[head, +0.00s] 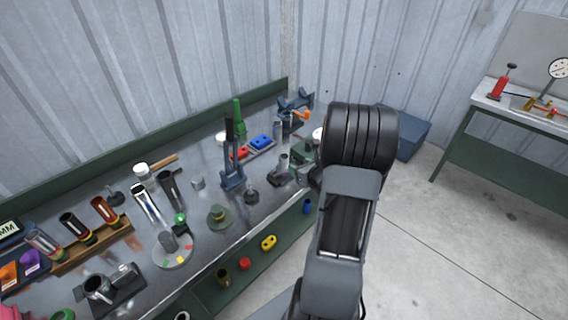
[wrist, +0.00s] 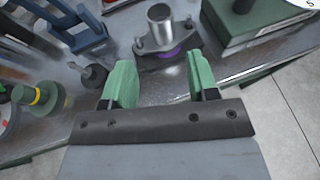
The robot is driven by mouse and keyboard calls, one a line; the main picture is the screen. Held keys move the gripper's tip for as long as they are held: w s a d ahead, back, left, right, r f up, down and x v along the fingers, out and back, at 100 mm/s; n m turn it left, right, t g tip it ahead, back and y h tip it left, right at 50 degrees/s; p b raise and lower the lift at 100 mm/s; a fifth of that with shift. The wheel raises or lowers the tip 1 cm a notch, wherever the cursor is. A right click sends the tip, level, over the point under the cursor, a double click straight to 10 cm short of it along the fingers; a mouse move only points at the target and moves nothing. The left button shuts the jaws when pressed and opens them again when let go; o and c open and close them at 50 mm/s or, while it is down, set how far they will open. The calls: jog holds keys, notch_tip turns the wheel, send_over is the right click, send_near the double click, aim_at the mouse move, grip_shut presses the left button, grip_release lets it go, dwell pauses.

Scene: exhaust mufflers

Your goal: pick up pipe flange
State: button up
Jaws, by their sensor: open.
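The pipe flange (wrist: 163,38) stands upright near the bench's front edge in the wrist view. It has a short silver tube on a dark grey oval plate with bolts at its ends, and a purple part shows under the plate. It also shows in the head view (head: 281,173), beside my arm. My gripper (wrist: 160,80) is open and empty, with its two green fingers spread apart. In the wrist picture the flange lies just beyond the gap between the fingertips, apart from them. In the head view my gripper is mostly hidden by my arm.
A green block (wrist: 240,22) stands close right of the flange. A blue press stand (wrist: 82,30) and a small dark cone-shaped piece (wrist: 95,76) are at left. A green knob with a yellow ring (wrist: 38,97) is farther left. A lower shelf (head: 232,280) holds several small parts.

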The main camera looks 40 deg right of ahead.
aim_at(286, 159)
jog(key=p+x, duration=0.1)
jog(key=x, duration=0.6)
jog(key=shift+p+x, duration=1.05)
jog(key=shift+x, duration=1.65)
jog(key=c, duration=0.8)
